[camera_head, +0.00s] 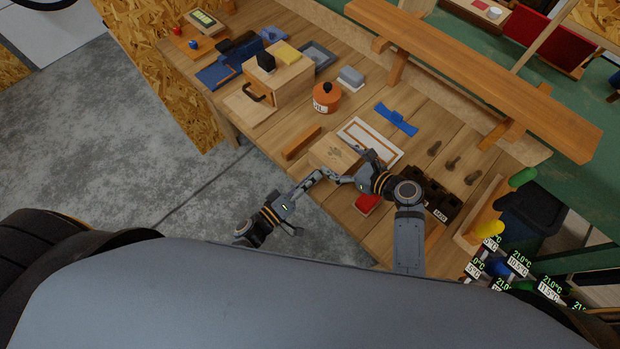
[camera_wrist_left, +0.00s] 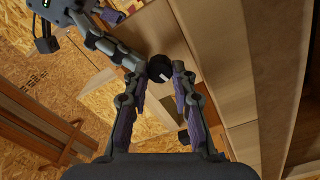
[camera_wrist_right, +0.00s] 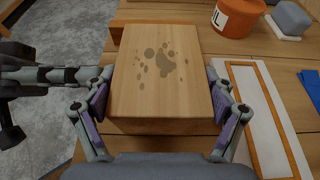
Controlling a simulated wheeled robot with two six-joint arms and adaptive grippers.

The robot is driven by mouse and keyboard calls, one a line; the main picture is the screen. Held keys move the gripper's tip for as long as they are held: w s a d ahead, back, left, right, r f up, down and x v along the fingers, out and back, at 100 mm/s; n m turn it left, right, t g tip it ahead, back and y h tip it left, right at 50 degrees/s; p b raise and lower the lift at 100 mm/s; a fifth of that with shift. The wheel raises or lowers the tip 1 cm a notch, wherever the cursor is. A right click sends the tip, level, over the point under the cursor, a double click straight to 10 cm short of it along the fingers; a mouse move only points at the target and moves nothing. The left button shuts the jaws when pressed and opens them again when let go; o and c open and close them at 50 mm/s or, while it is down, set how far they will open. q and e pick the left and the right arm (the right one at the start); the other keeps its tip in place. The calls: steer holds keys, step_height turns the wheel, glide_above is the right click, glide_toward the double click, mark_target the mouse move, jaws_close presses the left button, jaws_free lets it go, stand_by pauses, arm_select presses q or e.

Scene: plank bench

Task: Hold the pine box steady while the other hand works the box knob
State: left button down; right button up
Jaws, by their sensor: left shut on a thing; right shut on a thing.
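The pine box (camera_head: 331,149) sits on the plank bench near its front edge. In the right wrist view its top (camera_wrist_right: 162,70) shows several dark spots. My right gripper (camera_wrist_right: 160,78) is shut across the box, one finger on each side. The dark round box knob (camera_wrist_left: 159,67) is on the box's front face in the left wrist view. My left gripper (camera_wrist_left: 158,84) is shut on the knob, with a fingertip at each side. In the head view my left gripper (camera_head: 326,175) reaches in from the left and the knob is hidden.
A white tray with an orange-brown frame (camera_head: 383,137) lies just beyond the box. An orange pot (camera_head: 326,98), a wooden stick (camera_head: 301,142) and a red block (camera_head: 367,203) are nearby. A dark holder (camera_head: 437,200) stands right of my right gripper.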

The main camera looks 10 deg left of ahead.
arm_select(q)
steer(key=shift+m, duration=1.6)
steer(key=c, duration=1.1)
jaws_free()
steer(key=shift+s, duration=0.1)
steer(key=v, duration=1.2)
arm_select(e)
steer(key=o, duration=1.2)
